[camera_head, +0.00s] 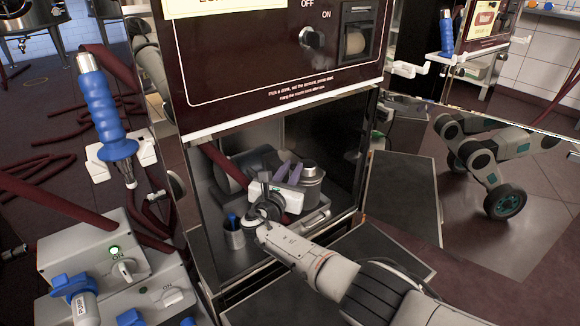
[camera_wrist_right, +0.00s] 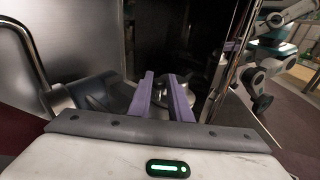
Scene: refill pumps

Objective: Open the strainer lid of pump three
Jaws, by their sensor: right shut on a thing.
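Pump three sits inside the open lower bay of a dark red cabinet. Its strainer, a round metal pot (camera_head: 312,190) with a raised metal top, shows just right of my gripper. My right gripper (camera_head: 289,166), with purple fingers, reaches into the bay beside the pot. In the right wrist view the fingers (camera_wrist_right: 161,76) are close together over round metal parts (camera_wrist_right: 182,88). They are shut on what appears to be the strainer lid; the exact contact is partly hidden by the fingers. My left gripper is not in view.
The cabinet's control panel (camera_head: 265,75) overhangs the bay. A small metal cup with a blue item (camera_head: 234,236) stands at the bay's front left. A blue-gripped nozzle (camera_head: 103,110) and a grey switch box (camera_head: 110,250) are at left. An open door panel (camera_head: 402,195) flanks the right.

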